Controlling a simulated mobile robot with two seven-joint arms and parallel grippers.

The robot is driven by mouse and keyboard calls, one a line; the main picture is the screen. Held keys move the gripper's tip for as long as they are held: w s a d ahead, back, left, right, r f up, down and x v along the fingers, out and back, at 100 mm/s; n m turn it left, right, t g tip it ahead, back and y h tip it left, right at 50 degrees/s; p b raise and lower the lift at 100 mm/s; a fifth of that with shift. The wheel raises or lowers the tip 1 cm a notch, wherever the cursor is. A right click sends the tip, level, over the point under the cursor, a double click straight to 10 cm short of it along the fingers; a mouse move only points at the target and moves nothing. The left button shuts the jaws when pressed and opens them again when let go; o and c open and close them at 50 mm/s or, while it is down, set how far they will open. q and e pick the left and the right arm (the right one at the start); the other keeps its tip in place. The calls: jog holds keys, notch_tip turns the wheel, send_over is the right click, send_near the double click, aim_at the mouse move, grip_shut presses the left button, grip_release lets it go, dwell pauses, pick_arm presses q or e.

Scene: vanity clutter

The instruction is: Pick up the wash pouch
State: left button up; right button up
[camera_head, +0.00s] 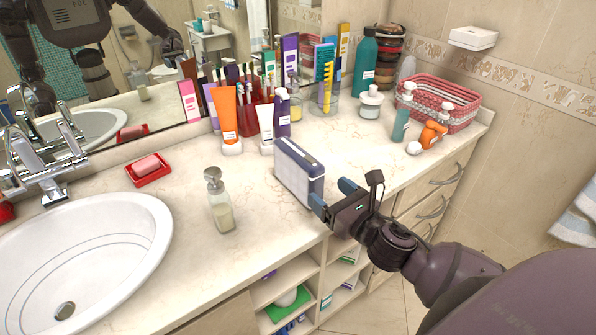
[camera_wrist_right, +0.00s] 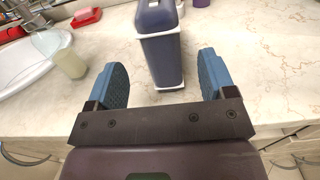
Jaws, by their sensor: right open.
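The wash pouch (camera_head: 299,173), a dark blue, boxy case with white edging, stands upright on the counter near its front edge. In the right wrist view it (camera_wrist_right: 161,55) shows ahead, between the lines of the two fingers. My right gripper (camera_head: 333,195) is open, with its blue finger pads at the pouch's near right end. The wrist view shows the gripper (camera_wrist_right: 163,72) with a gap between each finger and the pouch. How far the pouch reaches between the fingers is hard to tell. My left gripper is not in view directly.
A soap dispenser (camera_head: 219,201) stands left of the pouch, beside the sink (camera_head: 88,255). Tubes, including an orange one (camera_head: 227,112), and bottles stand behind it. A woven basket (camera_head: 440,100) and small bottles are at the back right. Bare counter surrounds the pouch.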

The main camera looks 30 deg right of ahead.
aim_at(319, 185)
jog(key=shift+w+a+f, duration=0.1)
jog(key=shift+w+f, duration=0.05)
jog(key=shift+w, duration=1.65)
jog(key=shift+w+a+f, duration=0.1)
jog(key=shift+w, duration=1.65)
jog(key=c, duration=1.1)
